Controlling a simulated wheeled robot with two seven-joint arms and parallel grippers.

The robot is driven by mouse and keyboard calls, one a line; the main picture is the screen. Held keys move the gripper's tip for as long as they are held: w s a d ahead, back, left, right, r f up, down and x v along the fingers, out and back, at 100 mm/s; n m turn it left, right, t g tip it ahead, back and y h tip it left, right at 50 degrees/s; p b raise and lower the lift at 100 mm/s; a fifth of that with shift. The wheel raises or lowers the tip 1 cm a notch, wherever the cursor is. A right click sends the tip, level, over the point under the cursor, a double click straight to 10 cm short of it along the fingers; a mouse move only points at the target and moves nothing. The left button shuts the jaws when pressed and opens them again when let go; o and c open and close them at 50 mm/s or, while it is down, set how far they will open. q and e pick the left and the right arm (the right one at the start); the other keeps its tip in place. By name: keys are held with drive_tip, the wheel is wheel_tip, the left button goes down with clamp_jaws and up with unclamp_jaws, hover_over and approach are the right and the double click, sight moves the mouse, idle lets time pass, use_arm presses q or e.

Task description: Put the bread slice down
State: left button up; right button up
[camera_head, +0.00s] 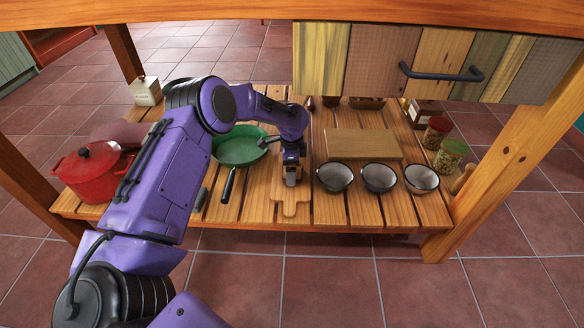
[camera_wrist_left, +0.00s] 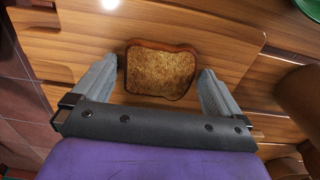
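The bread slice (camera_wrist_left: 160,72), toasted brown with a dark crust, lies flat on a wooden cutting board (camera_wrist_left: 225,40) in the left wrist view. My left gripper (camera_wrist_left: 160,80) is around the slice, one finger on each side, with a narrow gap showing beside each crust edge. In the head view my left gripper (camera_head: 291,182) points down over the small cutting board (camera_head: 290,208) on the slatted shelf. The slice is hidden there by the gripper and arm. My right gripper is in neither view.
A green pan (camera_head: 238,148) is left of the gripper, a red pot (camera_head: 90,172) farther left. Three bowls (camera_head: 335,177) stand to the right, before a larger wooden board (camera_head: 362,144). Jars (camera_head: 449,154) stand at the right end. A drawer panel (camera_head: 420,60) hangs above.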

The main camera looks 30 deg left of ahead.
use_arm(q)
wheel_tip(320, 180, up, 8)
drive_tip(key=p, duration=0.3)
drive_tip(key=shift+f+p, duration=0.1)
drive_tip(key=shift+p, duration=0.25)
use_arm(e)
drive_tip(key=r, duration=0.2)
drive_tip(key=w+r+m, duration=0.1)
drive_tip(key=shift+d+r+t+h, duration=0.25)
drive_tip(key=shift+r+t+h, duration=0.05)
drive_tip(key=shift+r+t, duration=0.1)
